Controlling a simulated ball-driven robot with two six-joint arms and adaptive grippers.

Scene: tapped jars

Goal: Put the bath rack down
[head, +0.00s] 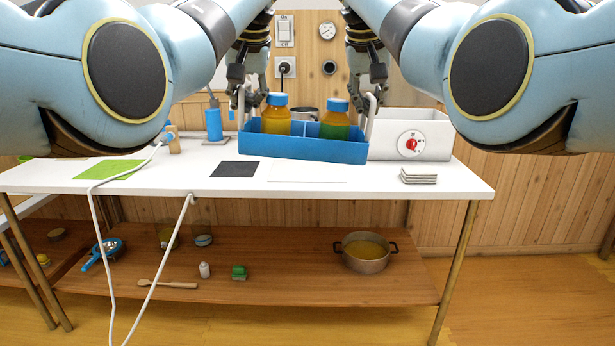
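The bath rack (302,149) is a blue tray with pale upright handles at both ends. It is level over the back of the white table, and I cannot tell whether its base touches the tabletop. It holds two jars with blue lids, an amber one (277,119) and a green one (334,127). My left gripper (243,100) is at the rack's left handle and appears closed around it. My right gripper (372,100) is at the right handle and appears closed around it. The fingertips are small and partly hidden by the handles.
A white box with a red dial (410,141) stands close to the rack's right. A dark mat (235,169), a white mat (308,172) and a green mat (110,169) lie on the white table (400,190). Stacked pale tiles (419,176) lie front right.

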